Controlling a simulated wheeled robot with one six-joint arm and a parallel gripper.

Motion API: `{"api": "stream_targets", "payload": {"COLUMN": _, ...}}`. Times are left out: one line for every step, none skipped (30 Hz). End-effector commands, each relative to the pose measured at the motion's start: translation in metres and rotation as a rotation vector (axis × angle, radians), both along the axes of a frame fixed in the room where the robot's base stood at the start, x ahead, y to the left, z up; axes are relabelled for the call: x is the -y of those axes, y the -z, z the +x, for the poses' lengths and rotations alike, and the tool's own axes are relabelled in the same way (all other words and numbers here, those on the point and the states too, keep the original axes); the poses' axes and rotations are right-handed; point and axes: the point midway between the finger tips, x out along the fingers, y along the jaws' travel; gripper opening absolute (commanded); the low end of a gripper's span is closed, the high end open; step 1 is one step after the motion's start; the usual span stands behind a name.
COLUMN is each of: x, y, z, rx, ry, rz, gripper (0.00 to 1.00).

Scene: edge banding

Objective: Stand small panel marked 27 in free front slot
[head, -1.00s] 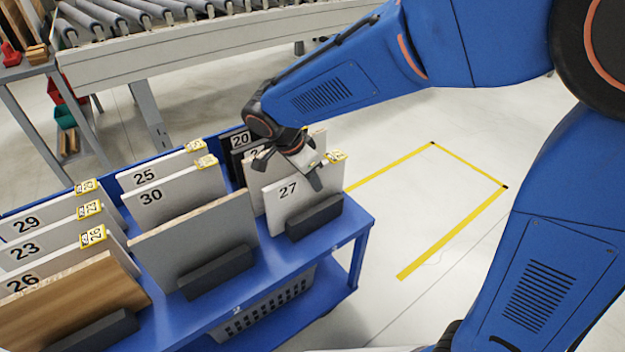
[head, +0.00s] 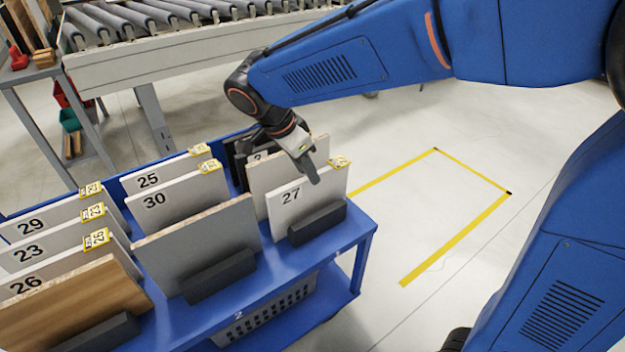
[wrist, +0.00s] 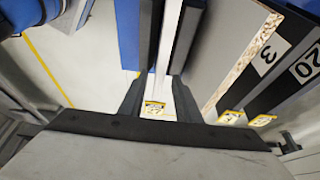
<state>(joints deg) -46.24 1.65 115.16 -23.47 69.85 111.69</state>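The small white panel marked 27 (head: 284,210) stands upright in the front right of the blue cart, behind a dark holder block (head: 318,222). My gripper (head: 306,172) is at its top edge, with one finger in front of the panel in the head view; the other finger is hidden. In the wrist view my gripper (wrist: 157,82) has its fingers apart, one on each side of the white panel edge and its yellow tag 27 (wrist: 154,108). A gap shows beside the panel, so I see no grip on it.
A larger beige panel (head: 270,172) stands close behind panel 27. A grey panel (head: 190,245) stands to its left, with panels 30 (head: 180,200) and 25 (head: 150,180) behind that. A roller conveyor (head: 190,55) is at the back. The yellow-marked floor at right is clear.

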Motion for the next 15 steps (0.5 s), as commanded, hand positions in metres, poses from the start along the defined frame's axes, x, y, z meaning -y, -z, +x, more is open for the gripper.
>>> {"api": "stream_targets", "payload": {"x": -0.003, "y": -0.009, "z": -0.002, "rx": 0.002, "ry": -0.001, "rz": 0.002, "gripper": 0.3}}
{"api": "stream_targets", "payload": {"x": -0.005, "y": -0.014, "z": -0.003, "rx": 0.002, "ry": -0.001, "rz": 0.002, "gripper": 0.3}}
{"api": "stream_targets", "payload": {"x": -0.007, "y": -0.02, "z": -0.004, "rx": 0.002, "ry": -0.001, "rz": 0.002, "gripper": 0.3}}
{"api": "stream_targets", "payload": {"x": -0.008, "y": -0.023, "z": -0.005, "rx": 0.001, "ry": -0.001, "rz": 0.002, "gripper": 0.3}}
{"api": "stream_targets", "payload": {"x": -0.009, "y": -0.027, "z": -0.006, "rx": 0.001, "ry": -0.002, "rz": 0.002, "gripper": 0.3}}
{"api": "stream_targets", "payload": {"x": -0.011, "y": -0.031, "z": -0.007, "rx": 0.001, "ry": -0.002, "rz": 0.002, "gripper": 0.3}}
{"api": "stream_targets", "payload": {"x": -0.012, "y": -0.034, "z": -0.008, "rx": 0.001, "ry": -0.001, "rz": 0.002, "gripper": 0.3}}
{"api": "stream_targets", "payload": {"x": -0.013, "y": -0.036, "z": -0.008, "rx": 0.0, "ry": 0.0, "rz": 0.001, "gripper": 0.3}}
{"api": "stream_targets", "payload": {"x": -0.013, "y": -0.039, "z": -0.009, "rx": 0.0, "ry": 0.0, "rz": 0.001, "gripper": 0.3}}
{"api": "stream_targets", "payload": {"x": -0.014, "y": -0.04, "z": -0.009, "rx": 0.0, "ry": 0.0, "rz": 0.001, "gripper": 0.3}}
{"api": "stream_targets", "payload": {"x": -0.014, "y": -0.041, "z": -0.01, "rx": -0.001, "ry": 0.0, "rz": 0.001, "gripper": 0.3}}
{"api": "stream_targets", "payload": {"x": -0.015, "y": -0.042, "z": -0.01, "rx": -0.001, "ry": 0.0, "rz": 0.001, "gripper": 0.3}}
{"api": "stream_targets", "payload": {"x": -0.015, "y": -0.043, "z": -0.01, "rx": -0.001, "ry": 0.0, "rz": 0.001, "gripper": 0.3}}
{"api": "stream_targets", "payload": {"x": -0.015, "y": -0.043, "z": -0.01, "rx": -0.001, "ry": 0.0, "rz": 0.001, "gripper": 0.3}}
{"api": "stream_targets", "payload": {"x": -0.015, "y": -0.043, "z": -0.01, "rx": -0.001, "ry": 0.0, "rz": 0.001, "gripper": 0.3}}
